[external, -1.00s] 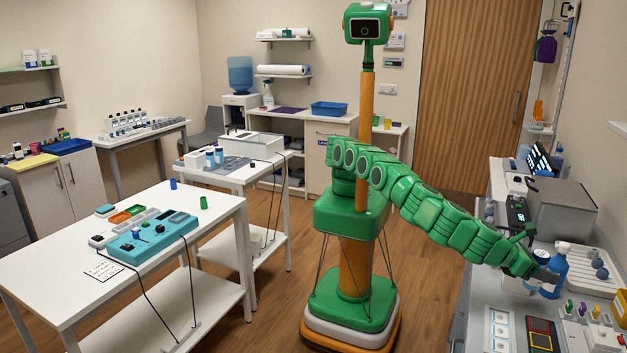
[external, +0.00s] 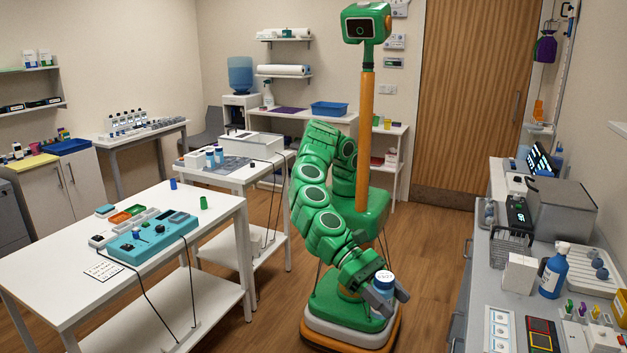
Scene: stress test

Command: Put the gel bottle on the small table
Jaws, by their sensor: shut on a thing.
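My gripper (external: 388,298) is low in front of my base and is shut on a small bottle with a white lid and a blue body (external: 382,300). I take this to be the gel bottle; its label is too small to read. The bottle is upright, in the air and clear of every table. A smaller white table (external: 262,177) stands behind the large table, left of my arm. It holds a white box, blue-capped bottles and a grey mat. Another narrow white table (external: 398,129) stands at the back behind my column. I cannot tell which is the small table.
The large white table (external: 200,258) at the left carries a teal panel (external: 150,235) with cables hanging down. The grey counter (external: 505,280) at the right holds a blue spray bottle (external: 553,270), a white box (external: 519,273) and a wire basket. Wooden floor is free between them.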

